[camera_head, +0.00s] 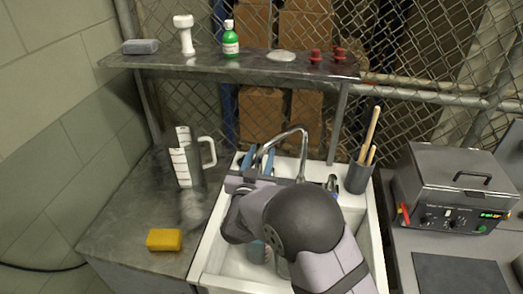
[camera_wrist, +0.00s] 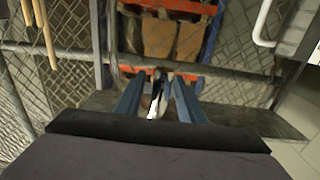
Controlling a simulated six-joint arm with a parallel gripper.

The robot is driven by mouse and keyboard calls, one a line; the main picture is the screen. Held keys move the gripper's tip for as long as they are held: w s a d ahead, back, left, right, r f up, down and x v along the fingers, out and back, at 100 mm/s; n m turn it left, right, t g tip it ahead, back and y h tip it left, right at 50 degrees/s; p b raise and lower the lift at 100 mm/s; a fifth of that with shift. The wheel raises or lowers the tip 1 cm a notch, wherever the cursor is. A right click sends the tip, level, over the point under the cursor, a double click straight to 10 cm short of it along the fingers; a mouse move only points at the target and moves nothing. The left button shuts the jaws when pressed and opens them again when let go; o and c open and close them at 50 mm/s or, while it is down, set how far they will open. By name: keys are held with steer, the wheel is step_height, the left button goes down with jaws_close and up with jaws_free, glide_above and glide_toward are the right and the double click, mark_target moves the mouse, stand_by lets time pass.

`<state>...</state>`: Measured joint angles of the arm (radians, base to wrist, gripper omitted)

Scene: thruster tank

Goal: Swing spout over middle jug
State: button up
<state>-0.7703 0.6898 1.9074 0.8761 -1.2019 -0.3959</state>
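The chrome spout (camera_head: 303,148) rises at the back of the white sink (camera_head: 213,243) and arches to the left in the head view. My gripper (camera_head: 258,157) is at the spout's outlet end, with one blue finger on each side. In the wrist view, my gripper (camera_wrist: 157,90) has its fingers apart, with the shiny spout end (camera_wrist: 156,100) between them; a gap shows beside it. My arm covers most of the basin. Something pale blue shows under the arm in the sink, too hidden to identify. I cannot make out the middle jug.
A clear measuring jug (camera_head: 187,160) and a yellow sponge (camera_head: 164,239) stand on the left counter. A grey utensil cup (camera_head: 359,176) is right of the spout. A metal shelf (camera_head: 170,61) with a green bottle (camera_head: 230,40) runs above. A grey appliance (camera_head: 455,188) stands right.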

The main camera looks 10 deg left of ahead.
steer(key=shift+w, duration=0.45)
jaws_close()
steer(key=s+d+y+b, duration=0.1)
steer(key=s+d+b, duration=0.1)
steer(key=d, duration=0.3)
steer(key=s+d+n+y+b, duration=0.1)
steer(key=s+d+b, duration=0.1)
steer(key=d+b, duration=0.2)
steer(key=shift+s+d+f, duration=0.25)
steer(key=shift+d, duration=0.35)
